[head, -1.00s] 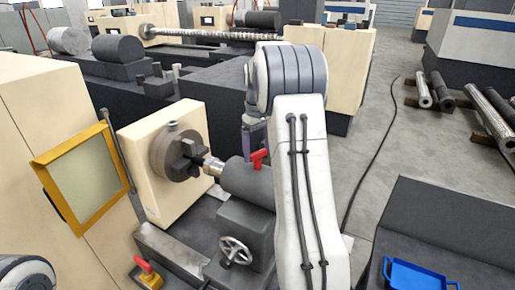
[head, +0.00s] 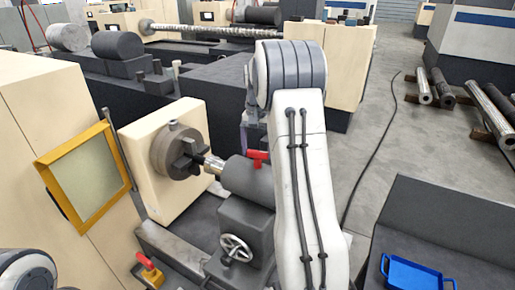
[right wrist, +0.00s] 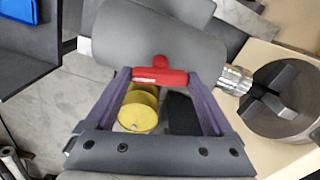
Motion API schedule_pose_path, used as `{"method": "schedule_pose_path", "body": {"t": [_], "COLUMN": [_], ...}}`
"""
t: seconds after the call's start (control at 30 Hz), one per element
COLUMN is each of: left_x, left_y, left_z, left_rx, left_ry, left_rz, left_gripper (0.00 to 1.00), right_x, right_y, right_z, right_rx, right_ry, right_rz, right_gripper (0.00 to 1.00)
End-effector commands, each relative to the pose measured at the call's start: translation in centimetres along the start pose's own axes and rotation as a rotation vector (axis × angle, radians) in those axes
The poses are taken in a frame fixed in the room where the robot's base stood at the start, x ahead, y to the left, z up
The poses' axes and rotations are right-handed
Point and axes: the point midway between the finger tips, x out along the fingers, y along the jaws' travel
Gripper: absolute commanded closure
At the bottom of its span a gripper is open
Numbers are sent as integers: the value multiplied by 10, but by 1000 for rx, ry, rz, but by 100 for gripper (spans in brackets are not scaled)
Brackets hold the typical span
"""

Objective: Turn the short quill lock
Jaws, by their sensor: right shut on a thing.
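The short quill lock is a red lever (head: 257,156) on top of the dark grey tailstock barrel (head: 246,181). In the right wrist view the red lever (right wrist: 160,76) lies crosswise between the two purple fingers of my right gripper (right wrist: 161,78), one fingertip at each end. The gripper is shut on it. In the head view the gripper (head: 249,136) is partly hidden behind my right arm, just above the lever. My left gripper is not in view.
The chuck (head: 179,151) and bright quill (head: 214,166) are left of the barrel, with a handwheel (head: 236,248) below. A red knob on a yellow base (head: 150,271) stands at front left. A blue tray (head: 411,273) rests on a dark surface at right.

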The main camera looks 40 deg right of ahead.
Motion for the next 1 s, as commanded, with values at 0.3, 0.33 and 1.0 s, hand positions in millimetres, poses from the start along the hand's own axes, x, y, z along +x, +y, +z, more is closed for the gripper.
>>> {"method": "schedule_pose_path", "body": {"t": [0.3,0.33,1.0], "left_x": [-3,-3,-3], "left_y": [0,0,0], "left_z": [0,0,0], "left_rx": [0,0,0], "left_ry": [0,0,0], "left_rz": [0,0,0], "left_gripper": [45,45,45], "right_x": [-2,-2,-2], "right_y": [0,0,0], "right_z": [-1,-1,-1], "right_rx": [201,213,295], "right_ry": [5,5,5], "right_rz": [-1,-1,-2], "right_gripper": [68,68,68]}}
